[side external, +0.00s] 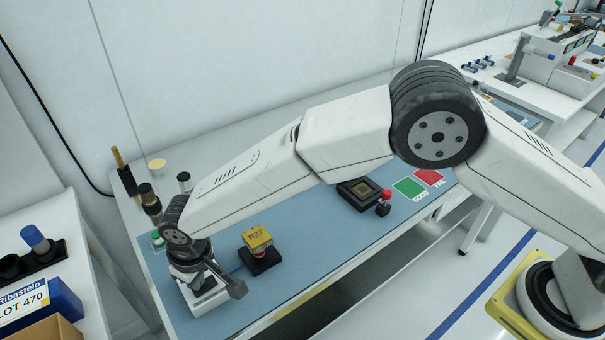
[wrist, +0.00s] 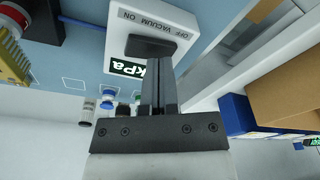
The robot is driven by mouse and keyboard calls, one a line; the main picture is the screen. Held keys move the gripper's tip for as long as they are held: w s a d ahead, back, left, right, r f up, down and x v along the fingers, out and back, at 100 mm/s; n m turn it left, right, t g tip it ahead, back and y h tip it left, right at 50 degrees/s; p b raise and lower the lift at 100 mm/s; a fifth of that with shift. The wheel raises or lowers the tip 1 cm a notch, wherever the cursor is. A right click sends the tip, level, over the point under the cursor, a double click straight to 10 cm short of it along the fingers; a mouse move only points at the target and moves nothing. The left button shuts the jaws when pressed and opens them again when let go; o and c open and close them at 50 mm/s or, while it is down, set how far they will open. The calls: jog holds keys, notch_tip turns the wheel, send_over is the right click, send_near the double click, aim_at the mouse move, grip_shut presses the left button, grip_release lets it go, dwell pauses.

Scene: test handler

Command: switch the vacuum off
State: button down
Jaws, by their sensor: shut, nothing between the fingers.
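The vacuum unit is a white box (wrist: 188,18) at the top of the wrist view, lettered OFF VACUUM ON, upside down in the picture. Its dark switch (wrist: 146,47) lies below the lettering; OFF is toward the picture's right, ON toward the left. I cannot tell which way the switch is tipped. A green kPa display (wrist: 127,68) is beside it. My gripper (wrist: 160,62) is shut and empty, its fingertips at the right part of the switch; touching or just above, I cannot tell. In the side external view, the white unit (side external: 204,300) is partly hidden under my wrist.
A yellow block (side external: 257,238) on a black base stands right of the unit. A dark socket (side external: 350,198), a red knob (side external: 384,196), a green card (side external: 408,187) and a red card (side external: 429,177) lie farther right. Bottles (side external: 148,198) stand behind. The blue mat (side external: 300,262) is clear in front.

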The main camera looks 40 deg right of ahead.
jog(key=shift+r, duration=3.1)
jog(key=shift+d, duration=0.1)
jog(key=shift+w+d+r, duration=0.1)
jog(key=shift+w+d, duration=0.05)
jog(key=shift+d, duration=0.1)
jog(key=shift+m, duration=0.7)
jog(key=d, duration=0.3)
jog(key=w+d+r, duration=0.1)
jog(key=d, duration=0.3)
jog(key=d+r, duration=0.1)
jog(key=d, duration=0.3)
jog(key=shift+w, duration=0.4)
jog(key=s+d+r+m, duration=0.2)
jog(key=d, duration=1)
jog(key=s+d+f+m+t, duration=0.1)
jog(key=s+d+m, duration=0.1)
jog(key=s+d, duration=1.2)
jog(key=d, duration=0.3)
jog(key=shift+f+m+h, duration=0.15)
jog(key=shift+m+h, duration=0.15)
jog(key=shift+h, duration=0.1)
